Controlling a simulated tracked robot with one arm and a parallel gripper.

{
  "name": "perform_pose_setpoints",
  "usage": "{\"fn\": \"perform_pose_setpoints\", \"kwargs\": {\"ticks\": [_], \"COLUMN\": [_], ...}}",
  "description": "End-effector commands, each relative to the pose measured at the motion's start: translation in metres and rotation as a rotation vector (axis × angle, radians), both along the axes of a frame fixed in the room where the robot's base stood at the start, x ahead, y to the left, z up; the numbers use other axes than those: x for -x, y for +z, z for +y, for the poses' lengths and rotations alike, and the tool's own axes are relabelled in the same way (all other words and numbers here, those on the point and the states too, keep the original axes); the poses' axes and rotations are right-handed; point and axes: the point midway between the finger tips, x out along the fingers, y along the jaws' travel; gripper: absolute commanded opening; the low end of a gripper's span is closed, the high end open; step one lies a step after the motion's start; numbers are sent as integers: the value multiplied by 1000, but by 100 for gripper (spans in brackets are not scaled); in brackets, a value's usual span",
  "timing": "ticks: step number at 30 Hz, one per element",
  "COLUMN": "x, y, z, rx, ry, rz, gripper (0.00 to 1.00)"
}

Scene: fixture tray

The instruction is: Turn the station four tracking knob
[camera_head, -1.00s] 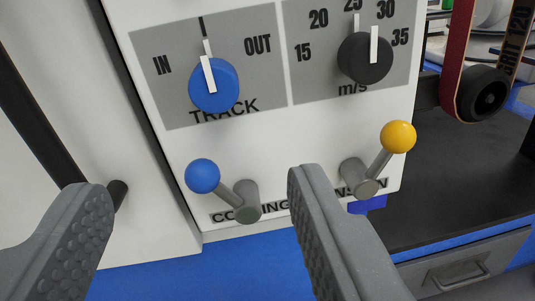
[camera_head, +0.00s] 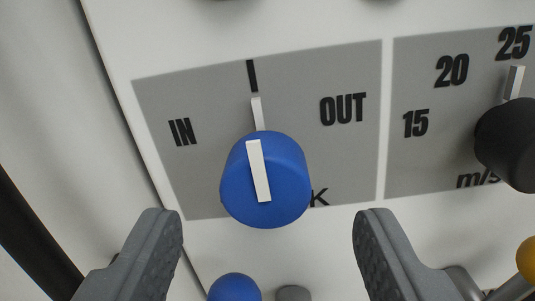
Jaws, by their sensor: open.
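The blue tracking knob (camera_head: 284,185) sits on a grey label plate (camera_head: 350,80) marked IN, OUT and TRACK, with most of the last word hidden behind the knob. Its white pointer line points up, a little left, near the black centre mark between IN and OUT. My gripper (camera_head: 267,222) is open. Its two grey fingers stand apart at the lower left and lower right, with the knob between and above the tips in the picture. No contact with the knob shows.
A black m/s knob (camera_head: 512,145) is on the plate to the right. A blue ball-ended lever (camera_head: 235,289) is below the tracking knob, and a yellow ball (camera_head: 528,260) is at the right edge by the right finger. A black bar (camera_head: 35,240) runs at lower left.

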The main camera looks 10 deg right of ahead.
Motion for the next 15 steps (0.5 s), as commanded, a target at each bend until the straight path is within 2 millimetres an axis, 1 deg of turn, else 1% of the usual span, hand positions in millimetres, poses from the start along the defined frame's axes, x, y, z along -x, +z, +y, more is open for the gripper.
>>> {"fn": "perform_pose_setpoints", "kwargs": {"ticks": [1, 6, 10, 15], "x": [-6, -21, -31, -37], "y": [0, 0, 0, 0], "z": [-1, -5, -8, -9], "rx": [3, 3, 2, 2], "ry": [0, -1, -1, 1], "rz": [-2, -3, -1, -2], "gripper": [56, 56, 56, 56]}}
